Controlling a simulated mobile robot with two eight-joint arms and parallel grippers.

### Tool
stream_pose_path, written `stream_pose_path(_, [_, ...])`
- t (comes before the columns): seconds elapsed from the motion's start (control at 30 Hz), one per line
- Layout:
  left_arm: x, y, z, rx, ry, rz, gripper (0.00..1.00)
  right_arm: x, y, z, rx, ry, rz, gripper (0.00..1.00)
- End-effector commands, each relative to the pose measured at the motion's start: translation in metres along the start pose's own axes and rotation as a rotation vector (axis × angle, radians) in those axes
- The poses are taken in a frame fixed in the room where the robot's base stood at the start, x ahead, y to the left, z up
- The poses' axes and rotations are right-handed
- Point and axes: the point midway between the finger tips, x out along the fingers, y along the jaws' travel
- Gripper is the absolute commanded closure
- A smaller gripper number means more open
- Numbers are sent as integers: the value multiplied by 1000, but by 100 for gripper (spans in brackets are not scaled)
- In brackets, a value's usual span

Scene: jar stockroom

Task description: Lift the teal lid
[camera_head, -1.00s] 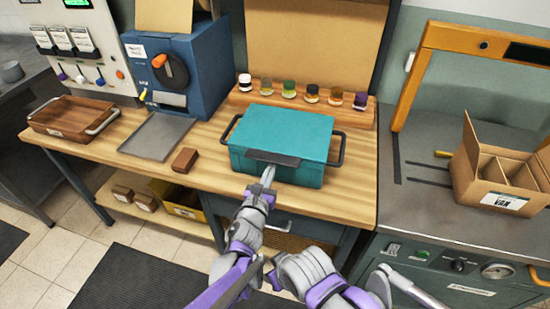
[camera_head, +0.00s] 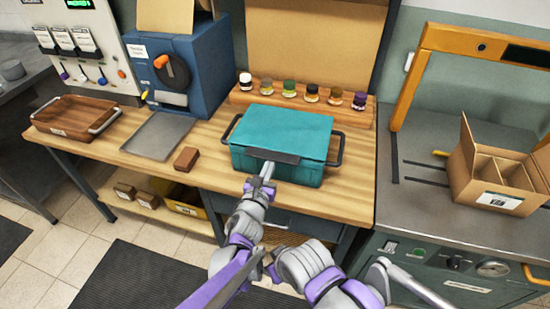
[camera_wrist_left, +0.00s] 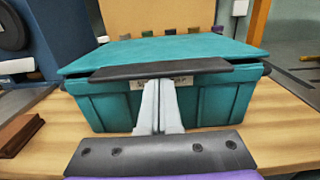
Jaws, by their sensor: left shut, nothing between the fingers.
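The teal lid (camera_head: 281,128) sits on a teal box (camera_head: 297,173) on the wooden bench, with a dark lip (camera_head: 273,155) along its front edge. In the left wrist view the lid (camera_wrist_left: 180,50) spans the box top. A thin dark line shows under its edge; I cannot tell if it is raised. My left gripper (camera_head: 267,171) is shut and empty in front of the box. In the left wrist view its fingers (camera_wrist_left: 158,92) point up to the underside of the lip (camera_wrist_left: 160,69), which hides the tips; contact is unclear. My right gripper is not discernible.
Several small jars (camera_head: 312,93) stand on a wooden step behind the box. A brown block (camera_head: 186,159), a grey tray (camera_head: 157,135) and a blue machine (camera_head: 172,70) are left. A cardboard box (camera_head: 495,175) stands right. Dark side handles (camera_head: 338,150) stick out from the teal box.

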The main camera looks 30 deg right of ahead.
Motion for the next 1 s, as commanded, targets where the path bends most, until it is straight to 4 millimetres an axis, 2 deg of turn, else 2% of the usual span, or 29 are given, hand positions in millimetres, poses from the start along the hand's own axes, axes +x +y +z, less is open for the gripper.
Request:
stream_pose_path(0.17, [1, 0, 5, 0, 0, 0, 100, -3, 0, -2, 0, 1, 0, 50])
stream_pose_path(0.73, [6, 0, 44, 0, -1, 0, 100, -31, 0, -21, 0, 13, 0, 50])
stream_pose_path(1.0, [6, 0, 47, -1, 0, 0, 100, -32, 0, -22, 0, 14, 0, 50])
